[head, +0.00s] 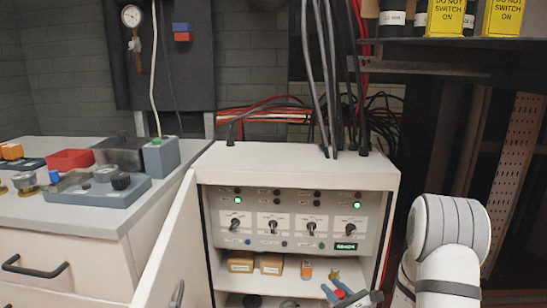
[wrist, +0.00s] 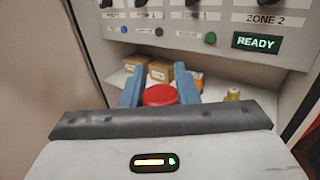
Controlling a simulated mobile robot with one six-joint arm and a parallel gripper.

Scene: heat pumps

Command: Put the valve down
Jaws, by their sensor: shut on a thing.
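The valve, seen as a round red top (wrist: 159,95), is between the two blue fingers of my gripper (wrist: 158,82) in the wrist view. My gripper is shut on it. The rest of the valve is hidden below the red top. In the head view my gripper (head: 339,289) is at the lower right of the open white cabinet (head: 290,160), in front of its shelf (head: 222,277). A bit of red (head: 341,294) shows between the fingers. I cannot tell whether the valve touches the shelf.
Two cardboard boxes (head: 271,264), an orange-and-white item (head: 306,270) and a brass piece (head: 334,275) stand on the shelf. A panel of knobs (head: 290,224) with a READY display (head: 345,246) is above. The cabinet door (head: 165,250) stands open at left. Dark items (head: 252,300) sit lower down.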

